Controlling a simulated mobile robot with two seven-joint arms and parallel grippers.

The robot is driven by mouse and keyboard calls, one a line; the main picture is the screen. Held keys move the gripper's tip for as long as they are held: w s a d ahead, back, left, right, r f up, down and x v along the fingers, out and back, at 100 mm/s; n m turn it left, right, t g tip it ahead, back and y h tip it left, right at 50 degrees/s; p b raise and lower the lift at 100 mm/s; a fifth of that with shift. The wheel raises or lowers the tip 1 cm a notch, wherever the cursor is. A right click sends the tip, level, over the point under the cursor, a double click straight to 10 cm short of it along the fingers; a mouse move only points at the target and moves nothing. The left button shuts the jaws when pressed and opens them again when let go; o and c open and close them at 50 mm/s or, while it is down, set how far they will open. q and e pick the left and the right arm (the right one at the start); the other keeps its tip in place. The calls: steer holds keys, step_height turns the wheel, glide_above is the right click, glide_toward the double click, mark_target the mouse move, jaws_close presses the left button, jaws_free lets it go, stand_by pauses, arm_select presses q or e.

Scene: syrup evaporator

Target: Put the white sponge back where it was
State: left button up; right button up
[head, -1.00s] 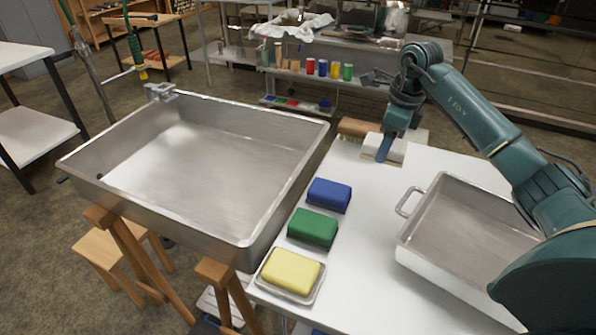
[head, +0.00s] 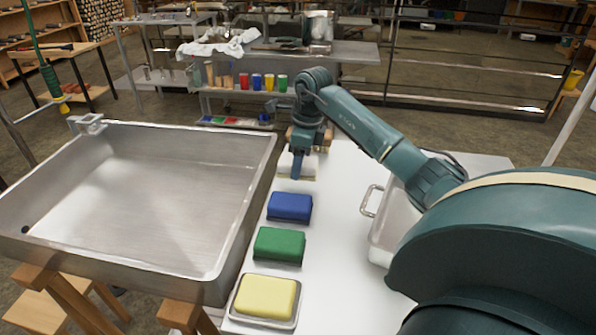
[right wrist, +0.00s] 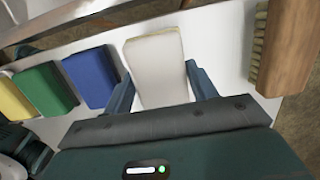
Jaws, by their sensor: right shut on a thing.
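The white sponge (right wrist: 157,70) is between the two fingers of my right gripper (right wrist: 160,85) in the right wrist view, at the far end of the white table. In the head view the right gripper (head: 297,165) is shut on the sponge (head: 285,168), which is mostly hidden behind the fingers. The blue sponge (head: 290,207), green sponge (head: 279,245) and yellow sponge (head: 267,296) form a row toward the near end. The yellow one lies on a small metal tray (head: 236,312). My left gripper is not in view.
A large metal pan (head: 140,190) stands left of the row. A wooden brush (right wrist: 291,45) lies just beyond the white sponge. A smaller metal pan (head: 377,225) with a handle is at the right, partly behind my arm. The white table (head: 335,250) is bare between.

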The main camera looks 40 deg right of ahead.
mark_target(306, 161)
steer(key=shift+f, duration=1.55)
steer(key=shift+f, duration=0.1)
steer(key=shift+f, duration=0.15)
steer(key=o, duration=0.9)
steer(key=shift+o, duration=0.2)
steer(key=r, duration=0.4)
steer(key=s+r, duration=0.1)
steer(key=r, duration=0.3)
steer(key=d+r, duration=0.1)
steer(key=r, duration=0.3)
steer(key=shift+s+r+p, duration=0.2)
steer(key=shift+p, duration=0.1)
